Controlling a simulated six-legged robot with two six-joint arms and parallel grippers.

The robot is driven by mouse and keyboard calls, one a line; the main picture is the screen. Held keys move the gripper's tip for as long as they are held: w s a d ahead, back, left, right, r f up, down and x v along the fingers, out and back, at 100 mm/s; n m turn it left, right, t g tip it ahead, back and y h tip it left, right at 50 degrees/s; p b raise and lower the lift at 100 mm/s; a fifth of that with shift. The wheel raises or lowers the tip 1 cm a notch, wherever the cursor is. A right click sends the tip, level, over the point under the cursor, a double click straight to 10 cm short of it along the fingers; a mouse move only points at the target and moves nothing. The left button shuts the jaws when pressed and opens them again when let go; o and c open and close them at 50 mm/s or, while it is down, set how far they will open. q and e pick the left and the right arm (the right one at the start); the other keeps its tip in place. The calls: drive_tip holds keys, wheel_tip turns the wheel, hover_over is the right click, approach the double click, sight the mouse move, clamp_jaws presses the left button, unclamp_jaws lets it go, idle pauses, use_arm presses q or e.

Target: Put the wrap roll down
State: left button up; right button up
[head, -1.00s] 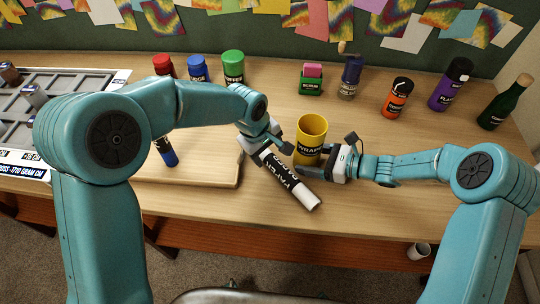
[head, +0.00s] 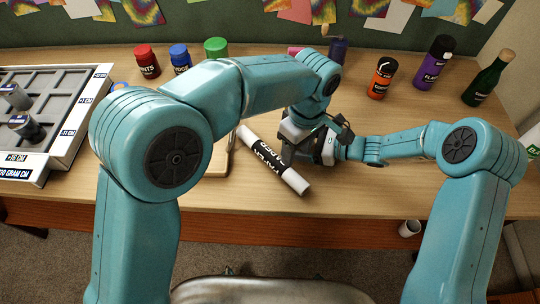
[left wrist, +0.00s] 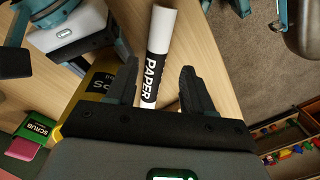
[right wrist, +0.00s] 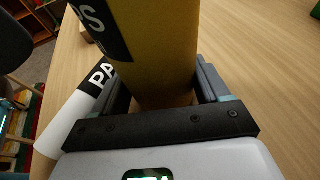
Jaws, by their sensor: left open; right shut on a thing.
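The wrap roll (head: 292,177), white with a black PAPER label, lies slanted on the table. In the left wrist view it (left wrist: 160,32) shows beyond and between the fingers of my left gripper (left wrist: 158,85), which is open and empty. In the head view my left gripper (head: 312,143) is right of the roll's upper end and hides most of the yellow container. My right gripper (right wrist: 165,92) is shut on the yellow container (right wrist: 155,45), labelled with letters ending in PS. The roll (right wrist: 62,125) shows left of it in the right wrist view.
A board is partly hidden behind my left arm. A grey compartment tray (head: 60,110) is at the left. Red (head: 146,62), blue (head: 180,58) and green (head: 215,48) jars stand at the back. Orange (head: 381,78), purple (head: 435,65) and green (head: 487,80) bottles stand at the right.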

sight(290, 172)
use_arm(q)
drive_tip(key=f, duration=1)
drive_tip(key=shift+s+a+f, duration=0.1)
drive_tip(key=shift+a+f, duration=0.2)
drive_tip(key=shift+a, duration=0.1)
clamp_jaws()
drive_tip(key=shift+r, duration=0.15)
drive_tip(key=shift+r, duration=0.35)
drive_tip(key=s, duration=0.2)
drive_tip(key=s+r, duration=0.1)
drive_tip(key=s, duration=0.5)
drive_tip(key=shift+r, duration=0.15)
wheel_tip(290, 172, up, 13)
